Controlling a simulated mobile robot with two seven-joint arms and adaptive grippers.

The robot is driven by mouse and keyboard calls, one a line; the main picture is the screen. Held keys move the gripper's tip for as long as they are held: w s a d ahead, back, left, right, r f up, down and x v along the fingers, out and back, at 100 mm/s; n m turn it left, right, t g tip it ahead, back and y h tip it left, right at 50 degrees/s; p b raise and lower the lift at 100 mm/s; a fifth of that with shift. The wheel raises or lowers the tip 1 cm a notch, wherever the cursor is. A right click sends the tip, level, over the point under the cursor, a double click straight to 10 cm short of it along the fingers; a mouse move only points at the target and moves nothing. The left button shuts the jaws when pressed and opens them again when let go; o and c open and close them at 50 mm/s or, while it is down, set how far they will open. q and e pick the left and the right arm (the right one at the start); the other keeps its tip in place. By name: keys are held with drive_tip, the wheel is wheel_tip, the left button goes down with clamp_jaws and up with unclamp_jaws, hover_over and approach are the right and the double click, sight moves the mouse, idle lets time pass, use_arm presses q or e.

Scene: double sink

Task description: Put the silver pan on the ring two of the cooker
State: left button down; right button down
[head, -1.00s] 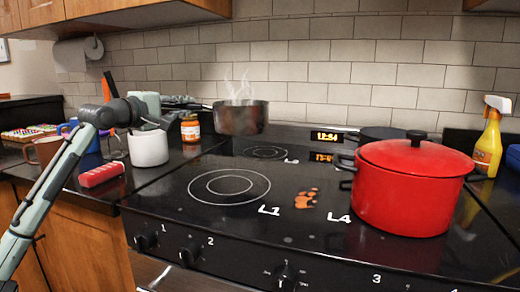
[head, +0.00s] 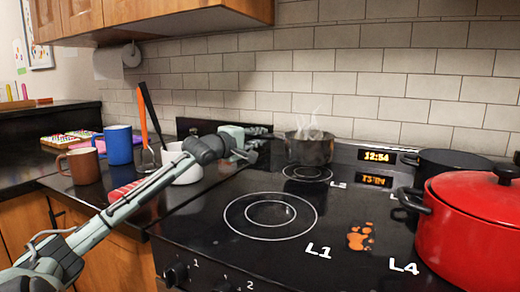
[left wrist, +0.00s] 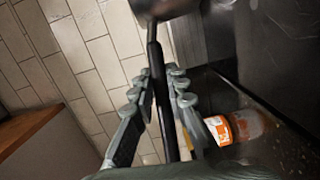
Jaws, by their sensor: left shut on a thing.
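The silver pan (head: 308,150), with steam rising from it, is upright over the back-left ring, marked L2 (head: 307,174). I cannot tell whether its base touches the hob. My left gripper (head: 262,134) is left of the pan at its handle. In the left wrist view the gripper (left wrist: 158,98) is shut on the dark pan handle (left wrist: 155,62), and part of the pan (left wrist: 165,8) shows at the top edge. My right gripper is not in view.
The large front ring L1 (head: 270,216) is empty. A red pot (head: 475,232) and a dark pan (head: 450,163) stand at the right. A white pot (head: 187,174), a blue mug (head: 118,146) and a brown mug (head: 83,166) are on the left counter. An orange-labelled jar (left wrist: 232,127) is near the gripper.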

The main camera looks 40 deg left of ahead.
use_arm(q)
drive_tip(key=shift+w+r, duration=0.1)
wheel_tip(320, 180, down, 3)
drive_tip(key=shift+f, duration=0.45)
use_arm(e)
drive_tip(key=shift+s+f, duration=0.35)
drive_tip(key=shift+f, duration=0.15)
use_arm(q)
drive_tip(key=shift+f, duration=0.1)
drive_tip(key=c, duration=1.5)
unclamp_jaws()
drive_tip(key=shift+f, duration=0.15)
